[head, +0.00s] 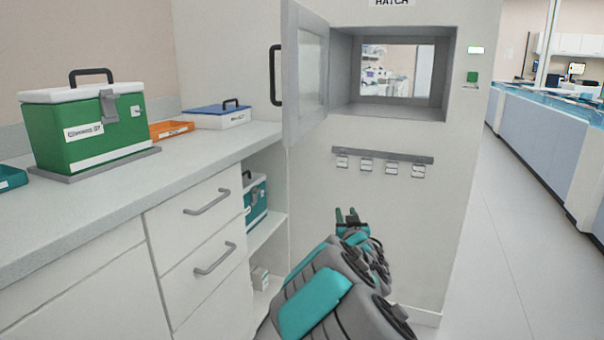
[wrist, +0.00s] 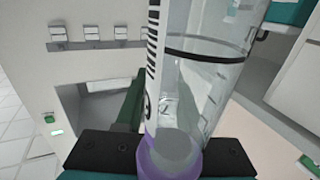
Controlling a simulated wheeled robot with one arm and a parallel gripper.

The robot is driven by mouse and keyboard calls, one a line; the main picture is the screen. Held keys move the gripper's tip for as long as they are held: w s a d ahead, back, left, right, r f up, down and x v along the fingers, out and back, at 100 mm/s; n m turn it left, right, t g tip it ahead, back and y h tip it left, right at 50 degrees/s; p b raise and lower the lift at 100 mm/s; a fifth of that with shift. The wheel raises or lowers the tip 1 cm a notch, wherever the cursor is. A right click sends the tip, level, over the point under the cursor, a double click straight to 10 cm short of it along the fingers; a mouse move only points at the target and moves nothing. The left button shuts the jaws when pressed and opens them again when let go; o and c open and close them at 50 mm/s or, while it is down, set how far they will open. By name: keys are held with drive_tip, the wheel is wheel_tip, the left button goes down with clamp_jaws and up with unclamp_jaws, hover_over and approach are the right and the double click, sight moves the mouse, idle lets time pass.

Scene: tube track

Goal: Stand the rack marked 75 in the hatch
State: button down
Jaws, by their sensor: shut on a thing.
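The hatch (head: 390,112) is a square opening in the pale wall under a HATCH sign, with its framed door (head: 309,75) swung open to the left. It also shows in the wrist view (wrist: 72,102), left of the jaws. My gripper (head: 346,215) points toward the wall below the hatch and the hook rail. In the wrist view my gripper (wrist: 170,150) is shut on a clear tube (wrist: 205,95) with a purple end and a barcode strip. The tube cannot be made out in the head view. I see no rack readable as 75.
A green cool box (head: 90,130), an orange tray (head: 170,129) and a blue-lidded white box (head: 217,116) stand on the left counter. A hook rail (head: 382,155) sits below the hatch. A teal box (head: 255,197) is on a shelf. The right floor (head: 500,240) is clear.

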drive_tip(key=d, duration=0.2)
drive_tip(key=shift+s+d+f, duration=0.15)
drive_tip(key=shift+s+d, duration=0.2)
drive_tip(key=shift+a, duration=0.1)
